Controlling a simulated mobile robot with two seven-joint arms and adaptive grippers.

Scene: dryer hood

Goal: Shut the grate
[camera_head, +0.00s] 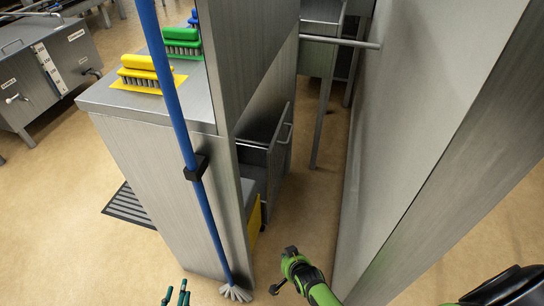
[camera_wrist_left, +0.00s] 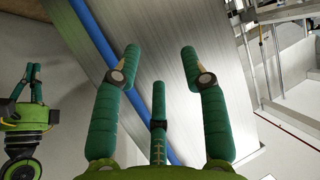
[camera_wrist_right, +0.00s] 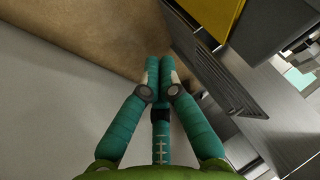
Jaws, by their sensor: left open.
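A grey metal panel with a bar handle (camera_head: 281,143) stands swung out from the cabinet side in the head view; I cannot tell surely whether it is the grate. A panel with dark slots (camera_wrist_right: 237,90) shows at right in the right wrist view. My left gripper (camera_head: 178,294) is open and empty at the bottom of the head view, near the cabinet's front; the blue pole passes behind its fingers in the left wrist view. My right gripper (camera_wrist_right: 158,66) has its fingertips together with nothing visible between them, apart from the slotted panel.
A blue-handled brush (camera_head: 184,118) stands against the cabinet (camera_head: 157,185). Yellow (camera_head: 140,72) and green (camera_head: 182,42) brushes lie on top. A large metal wall (camera_head: 420,130) bounds the narrow passage at right. A slatted floor grille (camera_head: 128,207) lies left of the cabinet.

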